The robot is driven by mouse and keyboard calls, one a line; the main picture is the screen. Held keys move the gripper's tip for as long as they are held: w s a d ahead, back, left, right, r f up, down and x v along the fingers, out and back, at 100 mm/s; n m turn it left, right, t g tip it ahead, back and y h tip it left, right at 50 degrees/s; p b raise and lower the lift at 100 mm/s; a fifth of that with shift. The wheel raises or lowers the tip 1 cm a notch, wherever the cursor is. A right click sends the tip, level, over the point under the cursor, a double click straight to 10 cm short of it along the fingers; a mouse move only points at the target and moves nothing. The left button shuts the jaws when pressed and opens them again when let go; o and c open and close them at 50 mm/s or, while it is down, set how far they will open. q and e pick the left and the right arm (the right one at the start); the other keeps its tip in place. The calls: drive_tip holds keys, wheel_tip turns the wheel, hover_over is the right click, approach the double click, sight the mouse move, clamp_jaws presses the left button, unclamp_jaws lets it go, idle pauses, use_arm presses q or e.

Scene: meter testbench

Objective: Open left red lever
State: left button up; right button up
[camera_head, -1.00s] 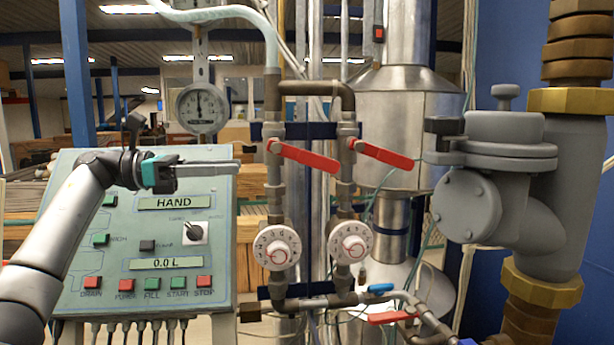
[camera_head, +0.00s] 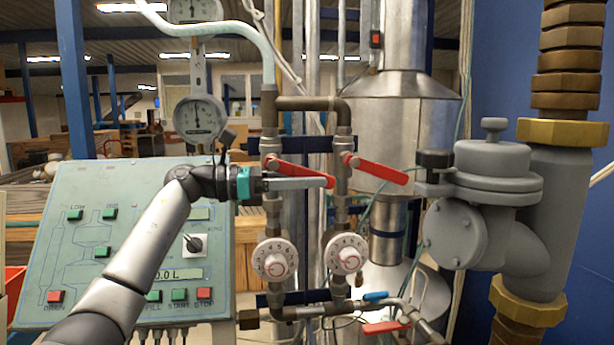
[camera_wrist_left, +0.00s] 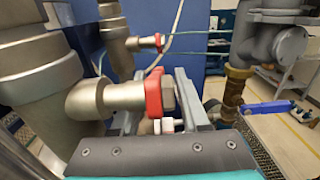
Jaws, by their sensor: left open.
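The left red lever (camera_head: 303,172) is on the left vertical pipe and slants down to the right from its valve in the head view. The right red lever (camera_head: 376,167) has the same slant on the right pipe. My left gripper (camera_head: 322,183) is open at the left lever, its fingers pointing right just under the lever's arm. In the left wrist view the left lever's red end (camera_wrist_left: 154,92) shows at the valve, between the two grey finger lines (camera_wrist_left: 160,108). Contact cannot be told. My right gripper is not in view.
Two white dials (camera_head: 274,260) sit below the levers. A blue lever (camera_head: 376,296) and a lower red lever (camera_head: 386,328) are at the bottom. The control panel (camera_head: 75,255) stands left, partly behind my arm. A large grey valve (camera_head: 497,160) stands right.

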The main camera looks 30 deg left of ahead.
use_arm(q)
drive_tip(key=shift+c, duration=0.3)
clamp_jaws()
idle(1.1)
